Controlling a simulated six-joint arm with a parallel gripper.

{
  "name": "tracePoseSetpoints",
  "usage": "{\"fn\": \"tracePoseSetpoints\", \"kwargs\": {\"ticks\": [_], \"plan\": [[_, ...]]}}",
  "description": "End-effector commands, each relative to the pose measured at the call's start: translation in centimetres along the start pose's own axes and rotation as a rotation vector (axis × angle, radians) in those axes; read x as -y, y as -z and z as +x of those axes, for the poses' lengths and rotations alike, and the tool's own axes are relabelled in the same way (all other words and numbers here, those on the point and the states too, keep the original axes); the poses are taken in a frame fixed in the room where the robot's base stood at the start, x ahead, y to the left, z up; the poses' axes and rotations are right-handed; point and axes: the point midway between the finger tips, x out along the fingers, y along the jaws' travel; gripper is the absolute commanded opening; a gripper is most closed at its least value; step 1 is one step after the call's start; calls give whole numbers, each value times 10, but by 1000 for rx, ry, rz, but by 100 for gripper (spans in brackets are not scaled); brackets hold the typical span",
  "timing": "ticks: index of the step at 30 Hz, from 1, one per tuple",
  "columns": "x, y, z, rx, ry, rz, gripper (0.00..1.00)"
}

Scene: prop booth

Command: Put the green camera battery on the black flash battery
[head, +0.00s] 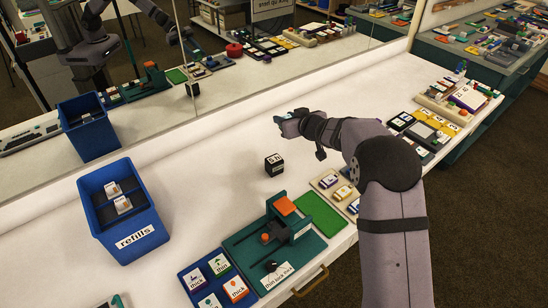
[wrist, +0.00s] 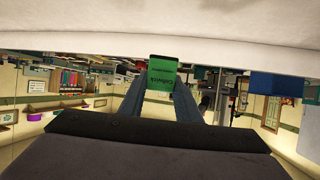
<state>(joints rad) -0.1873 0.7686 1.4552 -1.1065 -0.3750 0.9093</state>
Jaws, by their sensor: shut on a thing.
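The green camera battery (wrist: 163,73) is between the two fingertips of my gripper (wrist: 163,82) in the wrist view, with dark lettering on its face. My gripper (head: 285,121) is shut on it and held above the white table, near the mirror side; the battery is hard to make out in the head view. A small black block (head: 274,164) with white markings stands alone on the table, below and left of my gripper in the picture. It looks like the black flash battery, but its label is too small to read. Nothing lies on its top.
A blue bin (head: 146,238) marked "refills" holds small blocks at left. A green fixture (head: 253,238) and blue tray (head: 196,298) are at the front. Trays of small items (head: 448,116) are at right. A mirror (head: 210,105) runs behind. White table around the black block is clear.

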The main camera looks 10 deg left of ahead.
Motion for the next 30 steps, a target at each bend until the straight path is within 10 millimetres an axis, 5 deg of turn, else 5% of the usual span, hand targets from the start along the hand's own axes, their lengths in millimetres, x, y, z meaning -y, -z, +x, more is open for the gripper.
{"fn": "tracePoseSetpoints", "kwargs": {"ticks": [5, 15, 23, 30], "plan": [[-6, 5, -9, -2, 54, -26, 7], [50, -9, -15, 0, 219, -104, 7], [49, -10, -14, 0, 193, -93, 7], [49, -39, 0, 3, 195, -90, 7]]}}
